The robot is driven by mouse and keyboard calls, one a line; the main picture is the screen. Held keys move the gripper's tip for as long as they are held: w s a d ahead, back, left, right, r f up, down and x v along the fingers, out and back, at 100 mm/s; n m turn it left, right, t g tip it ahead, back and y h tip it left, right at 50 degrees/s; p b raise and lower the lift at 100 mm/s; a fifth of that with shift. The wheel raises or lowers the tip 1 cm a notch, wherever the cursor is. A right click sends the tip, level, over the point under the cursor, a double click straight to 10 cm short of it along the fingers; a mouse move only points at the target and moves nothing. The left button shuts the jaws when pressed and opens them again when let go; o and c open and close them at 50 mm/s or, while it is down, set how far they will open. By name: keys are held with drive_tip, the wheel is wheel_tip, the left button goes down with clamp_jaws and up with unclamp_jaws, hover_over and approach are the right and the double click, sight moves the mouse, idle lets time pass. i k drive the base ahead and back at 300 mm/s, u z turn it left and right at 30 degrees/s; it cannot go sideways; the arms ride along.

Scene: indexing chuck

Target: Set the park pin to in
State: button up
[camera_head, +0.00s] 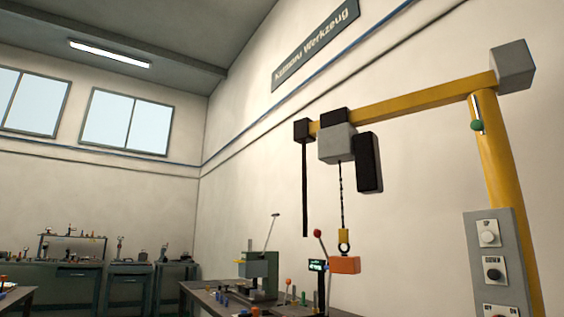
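A green ball (477,126) sits by a short pale rod (474,107) near the top of the yellow column (496,165) at the right. It may be the park pin; no label shows, and I cannot tell whether it is in or out. The column bears a yellow jib (410,104) with a grey and black hoist (337,143). A chain hangs from the hoist to a hook (344,240) over an orange block (345,265). My gripper is not in view.
A grey panel (513,260) with several round controls is on the column's lower part. A workbench (205,295) below the jib holds a green machine (260,270), a red-knobbed lever (318,234) and small tools. More benches (55,285) stand at the far left.

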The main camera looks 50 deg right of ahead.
sight(477, 125)
drive_tip(key=i, duration=1.8)
drive_tip(key=z, duration=4.45)
